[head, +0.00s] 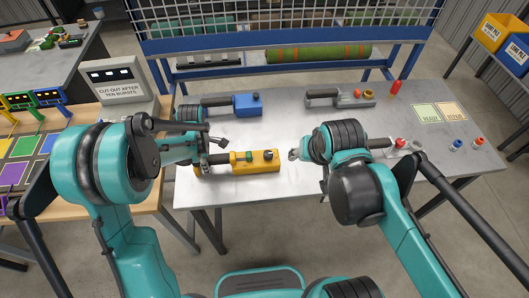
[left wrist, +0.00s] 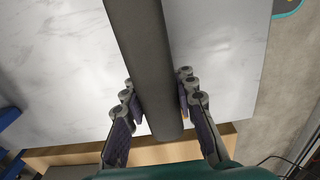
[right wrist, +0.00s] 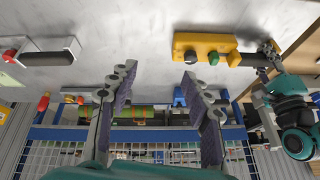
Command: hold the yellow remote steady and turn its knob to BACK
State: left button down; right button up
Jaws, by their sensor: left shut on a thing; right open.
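The yellow remote (head: 262,167) lies at the front of the grey table in the head view, with a green button (head: 248,156) and a black knob (head: 268,155) on top. My left gripper (head: 208,158) is shut on its dark handle; the left wrist view shows that handle (left wrist: 148,60) between the fingers. My right gripper (head: 295,154) is open and empty, just right of the remote's knob end. In the right wrist view the remote (right wrist: 222,41) is up and right of the open fingers (right wrist: 157,75). The knob's pointer and any BACK mark are too small to read.
A blue remote (head: 247,105) and a grey remote (head: 350,98) lie farther back. Another remote with a red knob (head: 400,143) is partly behind my right arm. Two cards (head: 440,112) and small knobs lie at the right. A rack with a turf roll (head: 318,54) stands behind.

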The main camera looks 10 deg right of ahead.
jog(key=w+a+m+g, duration=0.3)
jog(key=w+a+m, duration=0.1)
jog(key=w, duration=0.3)
jog(key=m+g, duration=0.2)
jog(key=m, duration=0.1)
send_over(268, 153)
notch_tip(268, 153, down, 2)
jog(key=f, duration=0.1)
notch_tip(268, 153, down, 12)
jog(key=shift+r, duration=0.25)
grip_shut()
